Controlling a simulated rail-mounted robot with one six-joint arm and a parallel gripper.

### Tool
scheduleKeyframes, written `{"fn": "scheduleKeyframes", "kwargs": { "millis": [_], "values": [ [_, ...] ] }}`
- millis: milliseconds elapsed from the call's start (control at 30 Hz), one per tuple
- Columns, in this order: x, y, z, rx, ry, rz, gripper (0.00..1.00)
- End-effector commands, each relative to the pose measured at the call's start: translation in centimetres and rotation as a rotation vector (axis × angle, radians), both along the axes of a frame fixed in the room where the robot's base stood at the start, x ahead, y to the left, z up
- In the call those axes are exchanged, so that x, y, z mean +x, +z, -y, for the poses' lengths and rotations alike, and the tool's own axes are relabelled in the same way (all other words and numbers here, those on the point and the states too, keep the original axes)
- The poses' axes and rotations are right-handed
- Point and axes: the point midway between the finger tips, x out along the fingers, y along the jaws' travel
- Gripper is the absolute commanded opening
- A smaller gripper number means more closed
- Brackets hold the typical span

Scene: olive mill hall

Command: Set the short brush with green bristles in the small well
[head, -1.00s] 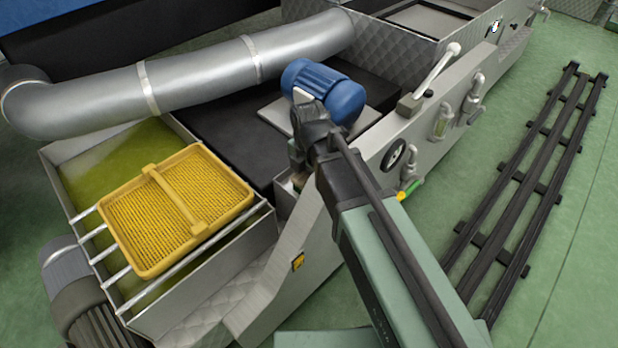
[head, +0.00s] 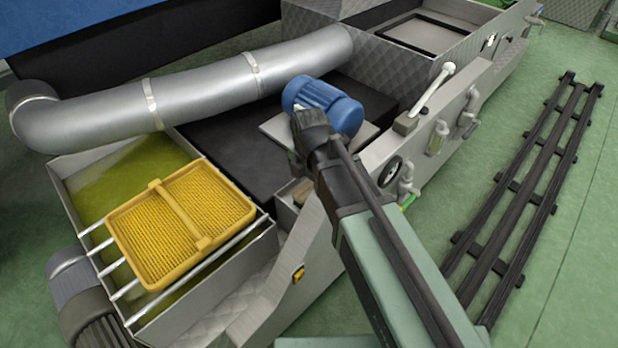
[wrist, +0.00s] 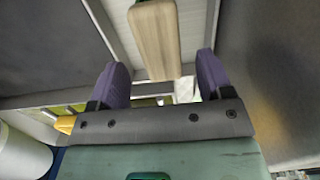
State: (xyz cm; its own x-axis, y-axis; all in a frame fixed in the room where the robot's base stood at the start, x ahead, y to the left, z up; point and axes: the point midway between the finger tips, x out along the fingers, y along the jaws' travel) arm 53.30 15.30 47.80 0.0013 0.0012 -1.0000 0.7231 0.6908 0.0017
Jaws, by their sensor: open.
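In the wrist view a brush (wrist: 154,38) shows as a pale wooden block, with a little green at its upper left edge. My gripper (wrist: 162,72) has two purple fingers, apart, one on each side of the block's near end in the picture. No contact shows, and I cannot tell the depth between them. In the head view a small brown wooden patch (head: 303,188), probably the same brush, shows beside my arm at a small grey well (head: 286,212). My arm hides part of that spot and the fingers. The bristles are mostly hidden.
A yellow mesh basket (head: 180,228) rests on rails over a tank of green liquid (head: 125,180). A blue motor (head: 322,104) stands close behind my arm. A silver pipe (head: 200,88) crosses the back. A lever (head: 432,92) and valves stand along the right panel.

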Motion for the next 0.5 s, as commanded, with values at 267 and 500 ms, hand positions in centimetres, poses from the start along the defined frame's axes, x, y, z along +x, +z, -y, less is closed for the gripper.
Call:
{"fn": "scheduleKeyframes", "kwargs": {
  "millis": [267,500],
  "values": [
    [0.0,7.9,0.0,0.0,0.0,0.0,0.73],
    [0.0,8.3,0.0,0.0,0.0,0.0,0.73]
  ]
}}
